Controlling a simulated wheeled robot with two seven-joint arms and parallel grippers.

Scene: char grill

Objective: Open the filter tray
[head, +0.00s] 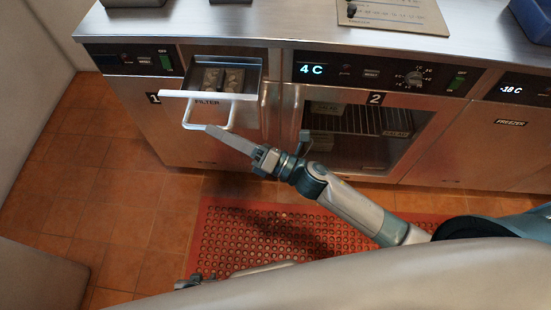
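The filter tray (250,97) is a shallow metal drawer under the counter, with a "FILTER" label below it. It stands pulled out, and its inside shows with small greyish items in it. Its pale loop handle (232,117) hangs below the tray front. My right gripper (212,130) comes in from the right, with its long grey fingertips at the lower edge of the handle; I cannot tell whether they touch it. The fingers overlap in this view, so their opening is unclear. My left gripper (188,284) is low at the bottom, mostly hidden by my own body.
Right of the tray is a glass-fronted unit (350,135) with racks inside and a 4 C display. A freezer unit (515,135) stands farther right. A steel counter (270,22) runs above. A red perforated mat (225,235) lies on the tiled floor.

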